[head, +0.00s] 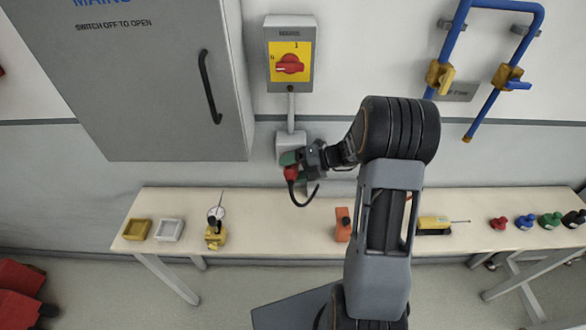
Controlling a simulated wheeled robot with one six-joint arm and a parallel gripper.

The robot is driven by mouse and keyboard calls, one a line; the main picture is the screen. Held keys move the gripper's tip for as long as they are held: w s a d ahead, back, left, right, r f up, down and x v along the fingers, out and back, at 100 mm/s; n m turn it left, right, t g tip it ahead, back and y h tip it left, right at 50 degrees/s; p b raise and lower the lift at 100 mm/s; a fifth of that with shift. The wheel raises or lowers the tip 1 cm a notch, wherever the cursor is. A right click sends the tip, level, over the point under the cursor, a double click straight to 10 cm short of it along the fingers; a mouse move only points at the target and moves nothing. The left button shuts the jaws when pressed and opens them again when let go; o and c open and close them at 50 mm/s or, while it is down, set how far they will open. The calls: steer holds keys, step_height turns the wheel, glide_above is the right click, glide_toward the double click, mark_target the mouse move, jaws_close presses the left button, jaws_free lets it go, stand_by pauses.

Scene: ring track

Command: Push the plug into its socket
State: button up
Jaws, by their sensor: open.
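My gripper (290,167) is at the wall above the bench, at the end of my arm, and it is open. The red plug (291,174) is at its fingers, with a black cable (305,202) curving down from it. The grey socket box (290,140) is on the wall right behind the gripper, below a conduit. The gripper hides the lower part of the socket box. I cannot tell how far the plug sits in the socket, or whether the fingers touch the plug.
A mains isolator (290,50) with a red knob is above the socket. A grey cabinet (150,80) with a black handle stands to the left, blue pipes (490,90) to the right. A bench (280,230) below holds trays, tools and several coloured knobs.

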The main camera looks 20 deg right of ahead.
steer(key=b+v, duration=0.1)
steer(key=v, duration=1.3)
steer(key=shift+a, duration=0.15)
steer(key=s+a+r+m+h, duration=0.2)
steer(key=s+a+m+h, duration=0.4)
steer(key=m, duration=1)
steer(key=s+a+r+m+h, duration=0.2)
steer(key=s+a+m+h, duration=0.4)
steer(key=m, duration=1)
steer(key=shift+s+a+h, duration=0.3)
steer(key=shift+s+h, duration=0.1)
steer(key=shift+s, duration=0.7)
steer(key=shift+r, duration=0.1)
